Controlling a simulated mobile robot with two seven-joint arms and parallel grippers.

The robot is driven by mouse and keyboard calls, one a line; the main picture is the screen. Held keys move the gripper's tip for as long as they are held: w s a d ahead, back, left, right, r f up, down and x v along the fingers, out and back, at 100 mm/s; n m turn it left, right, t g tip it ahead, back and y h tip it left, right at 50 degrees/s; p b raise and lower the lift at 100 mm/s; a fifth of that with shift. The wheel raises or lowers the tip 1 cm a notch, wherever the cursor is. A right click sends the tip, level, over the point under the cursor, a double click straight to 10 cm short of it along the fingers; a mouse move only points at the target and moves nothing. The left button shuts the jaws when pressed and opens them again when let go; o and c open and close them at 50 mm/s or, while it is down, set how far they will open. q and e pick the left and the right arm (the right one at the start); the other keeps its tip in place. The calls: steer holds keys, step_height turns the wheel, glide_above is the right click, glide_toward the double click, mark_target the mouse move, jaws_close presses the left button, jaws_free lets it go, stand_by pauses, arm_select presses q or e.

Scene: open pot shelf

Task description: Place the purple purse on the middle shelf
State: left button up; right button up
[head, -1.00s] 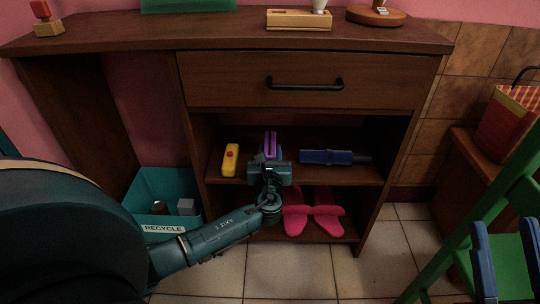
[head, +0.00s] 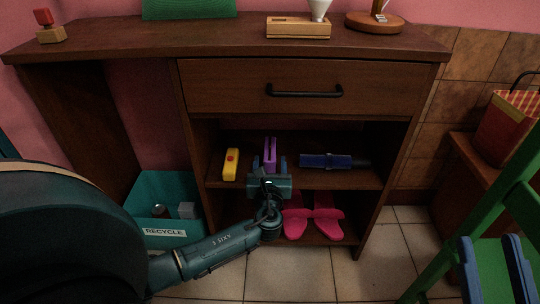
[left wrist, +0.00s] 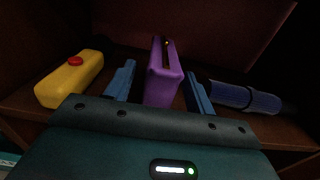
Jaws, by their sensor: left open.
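The purple purse (head: 270,150) stands upright on the middle shelf (head: 320,178) of the wooden cabinet, between a yellow box and a dark blue cylinder. It also shows in the left wrist view (left wrist: 164,80). My left gripper (head: 269,164) is in front of the purse with its fingers spread apart. In the left wrist view the open fingers (left wrist: 158,92) lie to either side of the purse's near end, with gaps between, and do not grip it. My right gripper is not in view.
The yellow box with a red button (head: 230,164) is left of the purse; the dark blue cylinder (head: 326,161) is right. Pink slippers (head: 314,217) lie on the bottom shelf. A closed drawer (head: 228,88) is above. A teal recycle bin (head: 183,231) stands at left, a green chair (head: 460,235) at right.

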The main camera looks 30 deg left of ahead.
arm_select(q)
steer(key=p+v, duration=0.2)
steer(key=v, duration=0.7)
arm_select(e)
steer(key=f+m+h, duration=0.1)
steer(key=f+m+g, duration=0.1)
steer(key=s+f+h, duration=0.1)
steer(key=shift+s+a+f+m+h, duration=0.1)
steer(key=shift+a+f+m+h, duration=0.2)
steer(key=shift+m, duration=0.1)
steer(key=shift+r, duration=0.1)
